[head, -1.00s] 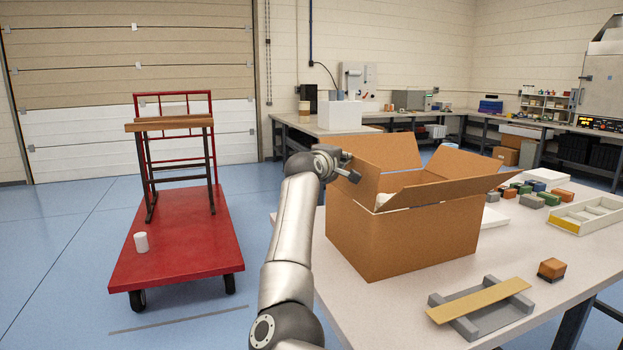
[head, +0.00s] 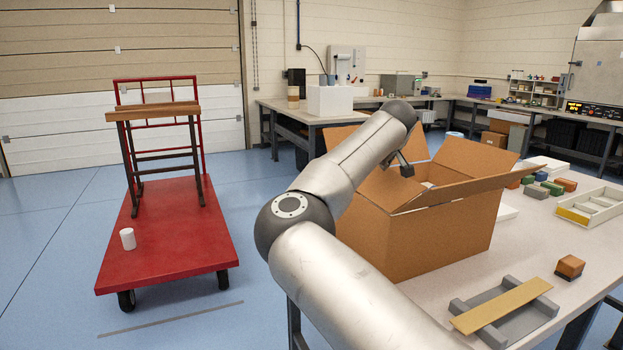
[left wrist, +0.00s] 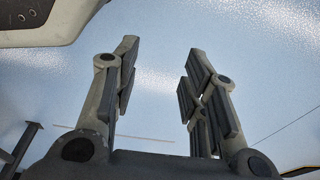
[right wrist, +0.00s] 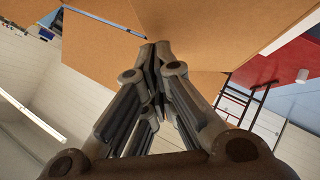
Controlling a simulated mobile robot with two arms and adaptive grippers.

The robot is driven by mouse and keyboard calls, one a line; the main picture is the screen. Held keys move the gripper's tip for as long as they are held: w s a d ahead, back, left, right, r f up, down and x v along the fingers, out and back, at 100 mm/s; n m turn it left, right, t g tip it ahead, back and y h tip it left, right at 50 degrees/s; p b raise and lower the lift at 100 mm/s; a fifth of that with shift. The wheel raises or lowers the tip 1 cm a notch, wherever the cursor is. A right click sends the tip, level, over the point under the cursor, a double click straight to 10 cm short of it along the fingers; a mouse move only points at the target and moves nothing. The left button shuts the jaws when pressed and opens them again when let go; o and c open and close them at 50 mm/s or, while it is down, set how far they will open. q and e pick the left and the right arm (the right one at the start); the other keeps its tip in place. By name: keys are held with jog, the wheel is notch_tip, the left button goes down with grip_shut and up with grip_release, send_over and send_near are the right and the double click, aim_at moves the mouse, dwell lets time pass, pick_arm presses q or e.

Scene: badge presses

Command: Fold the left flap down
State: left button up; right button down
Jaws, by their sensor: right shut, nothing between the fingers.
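The open brown cardboard box (head: 430,236) stands on the table with its flaps raised. Its left flap (head: 376,190) slants up and is partly hidden behind my right arm. My right gripper (head: 406,168) is shut and empty, over the left side of the box opening by the left flap. In the right wrist view its closed fingertips (right wrist: 155,52) are close against cardboard (right wrist: 190,65); I cannot tell if they touch. My left gripper (left wrist: 163,58) shows only in the left wrist view, open and empty above the blue floor.
A gold strip (head: 500,306) lies across a grey fixture (head: 535,318) in front of the box. A small orange-brown block (head: 570,266) and a white tray (head: 612,197) are to the right. A red cart (head: 160,254) stands left, with clear floor around it.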

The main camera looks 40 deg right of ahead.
aim_at(390, 170)
jog(key=shift+s+d+f+m+y, duration=0.2)
jog(key=shift+d+m+y, duration=0.1)
jog(key=shift+d+y, duration=0.15)
jog(key=shift+s+d+f, duration=0.4)
jog(key=shift+d+f, duration=0.1)
jog(key=shift+f, duration=0.05)
jog(key=shift+d+f+m+y, duration=0.3)
jog(key=shift+f+y, duration=0.15)
jog(key=shift+d+f, duration=0.1)
jog(key=shift+f, duration=0.25)
pick_arm(q)
jog(key=shift+w+d+r, duration=0.2)
jog(key=shift+d+r, duration=0.25)
jog(key=shift+r, duration=0.05)
pick_arm(e)
jog(key=shift+d+f, duration=0.25)
jog(key=shift+f, duration=0.25)
jog(key=shift+s, duration=0.1)
jog(key=shift+r, duration=0.1)
